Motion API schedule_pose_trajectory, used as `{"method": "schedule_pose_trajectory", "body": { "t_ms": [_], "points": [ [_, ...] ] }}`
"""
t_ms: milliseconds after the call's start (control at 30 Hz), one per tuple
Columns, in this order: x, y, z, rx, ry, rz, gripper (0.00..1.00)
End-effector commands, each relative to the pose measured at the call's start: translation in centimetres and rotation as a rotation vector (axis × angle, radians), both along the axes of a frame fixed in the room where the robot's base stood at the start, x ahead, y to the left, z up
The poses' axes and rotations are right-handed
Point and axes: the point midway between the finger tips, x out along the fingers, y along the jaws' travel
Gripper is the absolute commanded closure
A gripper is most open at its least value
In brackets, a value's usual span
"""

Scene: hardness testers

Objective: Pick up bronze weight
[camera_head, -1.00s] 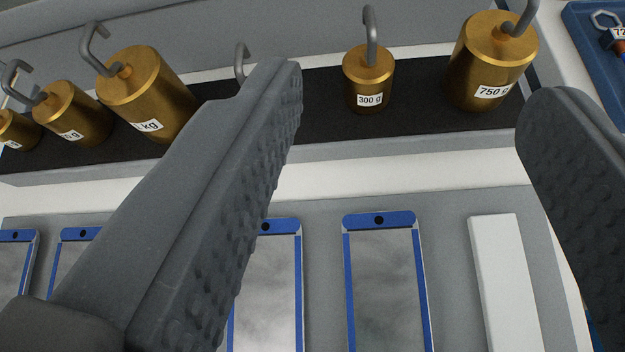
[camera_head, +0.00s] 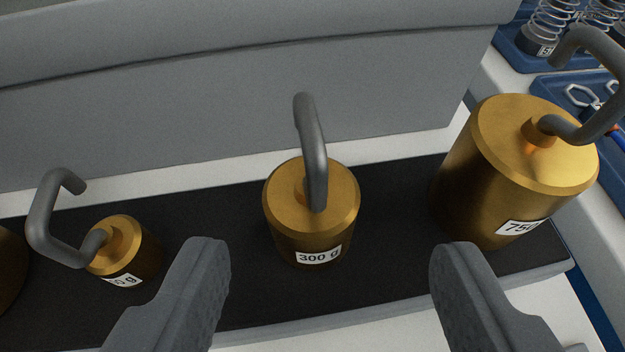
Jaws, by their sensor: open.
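A bronze weight labelled 300 g (camera_head: 308,230) stands upright on a black-lined tray (camera_head: 235,300), with a grey hook on top. My gripper (camera_head: 333,250) is open, its two fingers apart at the bottom of the view. The 300 g weight shows between and just beyond the fingertips, not visibly touched by either. A larger bronze weight labelled 750 (camera_head: 490,185), its label partly cut by shading and angle, stands to the right, near the right fingertip. A smaller bronze weight (camera_head: 128,250) with a partly readable label stands to the left. Another bronze weight (camera_head: 8,270) is cut off at the left edge.
A grey wall or box side (camera_head: 230,100) rises behind the tray. Blue trays with springs (camera_head: 550,25) and small metal parts (camera_head: 585,95) lie at the upper right. The tray has bare room on both sides of the 300 g weight.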

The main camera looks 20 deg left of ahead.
Motion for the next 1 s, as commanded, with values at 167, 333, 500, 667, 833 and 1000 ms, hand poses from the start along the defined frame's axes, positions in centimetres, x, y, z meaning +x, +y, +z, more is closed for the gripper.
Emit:
{"method": "schedule_pose_trajectory", "body": {
  "t_ms": [167, 333, 500, 667, 833, 1000],
  "points": [
    [1.3, 0.9, -0.7, 0.004, -0.002, -0.001, 0.44],
    [2.9, 1.9, -1.9, 0.001, 0.003, 0.0, 0.44],
    [4.0, 2.2, -2.2, 0.002, 0.0, 0.0, 0.44],
    [4.1, 2.2, -2.2, 0.002, 0.0, 0.0, 0.44],
    [4.1, 2.2, -2.2, 0.001, -0.001, 0.0, 0.61],
    [4.1, 2.2, -2.2, 0.002, 0.0, -0.001, 1.0]
  ]
}}
